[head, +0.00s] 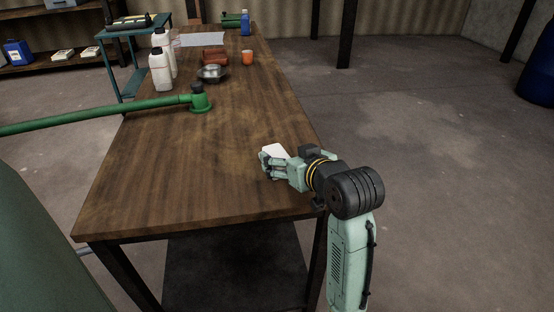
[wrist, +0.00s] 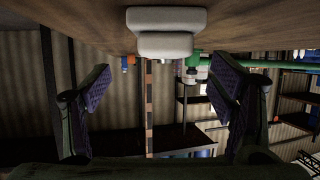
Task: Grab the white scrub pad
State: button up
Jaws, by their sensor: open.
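The white scrub pad (head: 274,151) lies on the wooden table (head: 190,150) near its right edge, partly hidden behind my gripper (head: 268,166). In the wrist view, which is upside down, the pad (wrist: 166,32) is a pale block with rounded edges against the tabletop at the top centre. My gripper (wrist: 158,84) is open there, with one finger on each side of the picture and nothing between them. The pad lies beyond the fingertips, roughly midway between them across the picture. I see no finger touching it.
A green pipe with an upright fitting (head: 200,99) reaches over the table's left side. White bottles (head: 160,70), a metal bowl (head: 212,74), an orange cup (head: 247,57) and a blue bottle (head: 246,28) stand farther back. The tabletop left of the pad is clear.

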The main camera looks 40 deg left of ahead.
aim_at(277, 152)
jog(key=x, duration=0.5)
jog(key=shift+s+a+f+p, duration=0.15)
jog(key=shift+a+p, duration=0.05)
jog(key=shift+p, duration=0.1)
jog(key=c, duration=1.4)
